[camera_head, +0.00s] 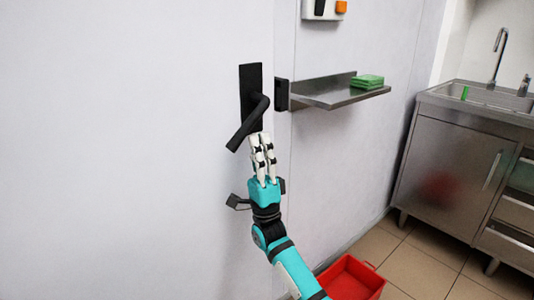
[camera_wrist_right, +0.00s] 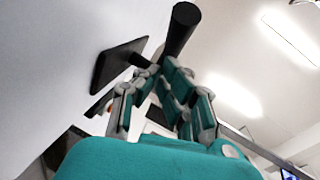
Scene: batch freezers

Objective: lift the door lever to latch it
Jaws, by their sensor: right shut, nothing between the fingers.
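The black door lever (camera_head: 247,125) slants down and to the left from its pivot on a black backplate (camera_head: 249,78) on the pale door. My right gripper (camera_head: 260,138) is just below and to the right of the lever, fingers pointing up, shut with nothing between them. In the right wrist view, the lever's round end (camera_wrist_right: 182,28) shows beyond the fingertips (camera_wrist_right: 160,72), and the backplate (camera_wrist_right: 118,65) is to the left. I cannot tell whether the fingers touch the lever. My left gripper is not in view.
A steel shelf (camera_head: 325,98) with green pads (camera_head: 367,81) juts out right of the lever. A black catch (camera_head: 281,95) sits at the door's edge. A red crate (camera_head: 350,278) is on the floor, and a steel sink cabinet (camera_head: 455,165) stands at the right.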

